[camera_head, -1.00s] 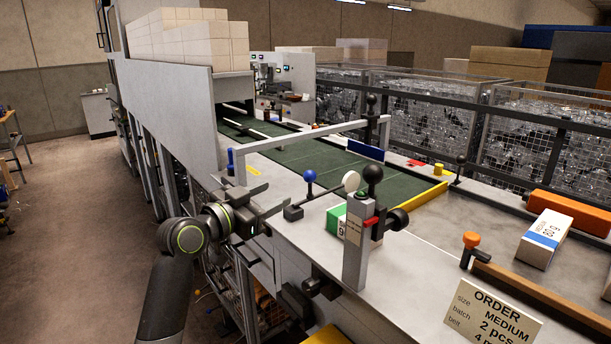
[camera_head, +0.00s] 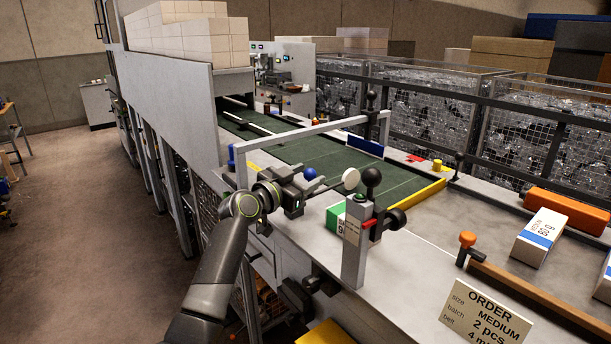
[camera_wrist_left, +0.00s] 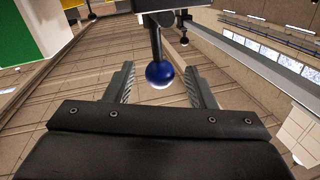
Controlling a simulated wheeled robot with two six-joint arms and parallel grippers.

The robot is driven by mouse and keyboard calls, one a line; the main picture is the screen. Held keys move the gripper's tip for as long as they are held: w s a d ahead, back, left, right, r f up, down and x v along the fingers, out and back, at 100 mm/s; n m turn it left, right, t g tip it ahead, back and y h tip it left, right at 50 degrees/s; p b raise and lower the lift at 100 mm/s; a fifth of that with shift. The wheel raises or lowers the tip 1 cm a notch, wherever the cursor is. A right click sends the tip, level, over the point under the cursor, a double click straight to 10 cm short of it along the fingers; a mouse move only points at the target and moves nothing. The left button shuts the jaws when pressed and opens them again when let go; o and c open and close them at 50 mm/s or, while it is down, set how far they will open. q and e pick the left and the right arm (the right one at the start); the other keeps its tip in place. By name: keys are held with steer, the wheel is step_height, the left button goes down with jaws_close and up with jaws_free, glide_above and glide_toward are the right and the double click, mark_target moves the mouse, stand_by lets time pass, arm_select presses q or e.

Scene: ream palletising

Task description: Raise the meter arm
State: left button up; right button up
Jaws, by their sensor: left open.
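The meter arm is a dark lever with a white disc (camera_head: 351,179) at its far end and a blue ball knob (camera_head: 310,174), low over the worktop beside the green belt. In the left wrist view the blue knob (camera_wrist_left: 159,73) hangs on a dark stem between the two fingers, with a visible gap on each side. My left gripper (camera_head: 303,187) is open at the knob and hides the lever's base and part of its rod. It also shows in the left wrist view (camera_wrist_left: 162,85). My right gripper is not in view.
A grey post (camera_head: 356,245) with a black ball lever (camera_head: 372,177) and red tab stands close to the right. A grey bar frame (camera_head: 310,133) spans the green belt (camera_head: 330,165) behind. A green-and-white ream (camera_head: 335,217) lies behind the post. An order card (camera_head: 487,318) stands at front right.

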arm_select(q)
steer(key=shift+c, duration=0.4)
jaws_close()
